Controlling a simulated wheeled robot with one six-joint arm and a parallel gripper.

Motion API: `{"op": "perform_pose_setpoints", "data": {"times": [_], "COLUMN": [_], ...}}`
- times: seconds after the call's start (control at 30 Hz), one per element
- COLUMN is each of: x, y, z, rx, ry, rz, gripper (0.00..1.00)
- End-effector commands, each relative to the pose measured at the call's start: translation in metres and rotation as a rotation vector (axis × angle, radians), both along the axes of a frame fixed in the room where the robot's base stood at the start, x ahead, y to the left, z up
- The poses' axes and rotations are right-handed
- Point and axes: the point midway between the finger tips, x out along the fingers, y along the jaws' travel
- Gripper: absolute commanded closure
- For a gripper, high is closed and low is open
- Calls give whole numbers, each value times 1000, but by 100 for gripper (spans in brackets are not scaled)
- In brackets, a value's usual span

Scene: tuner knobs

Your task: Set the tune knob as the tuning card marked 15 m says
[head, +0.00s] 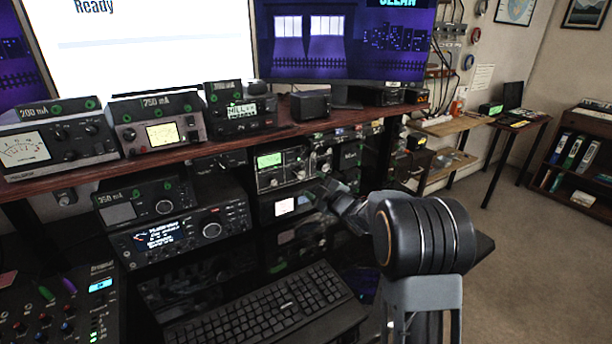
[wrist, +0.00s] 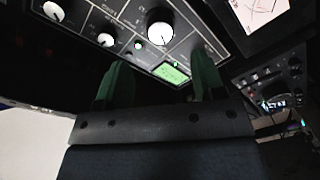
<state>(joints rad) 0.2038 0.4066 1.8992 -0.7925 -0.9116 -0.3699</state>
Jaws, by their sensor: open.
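A dark radio panel with a lit green display (head: 269,160) stands under the wooden shelf in the head view. In the wrist view the same display (wrist: 172,73) shows between my fingers, with a large white-faced knob (wrist: 160,32) beyond it and smaller knobs (wrist: 105,40) to the left. I cannot read which knob is the tune knob. My gripper (wrist: 160,80) is open, its two green fingers pointing toward the panel with nothing seen between them but the panel. In the head view my gripper (head: 322,186) is small and dark in front of the panel. I cannot make out a card marked 15 m.
Another radio (head: 180,235) stands to the left. A keyboard (head: 265,310) lies in front. Open floor (head: 530,260) is at the right.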

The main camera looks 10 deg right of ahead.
Motion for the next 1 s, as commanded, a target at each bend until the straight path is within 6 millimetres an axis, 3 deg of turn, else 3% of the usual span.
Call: {"op": "perform_pose_setpoints", "data": {"times": [0.2,0.4,0.93,1.0], "x": [37,60,71,71], "y": [15,22,26,26], "z": [0,0,0,0], "rx": [0,0,0,0], "ry": [1,0,1,1], "rz": [-1,-4,-7,-7], "gripper": [37,37,37,44]}}
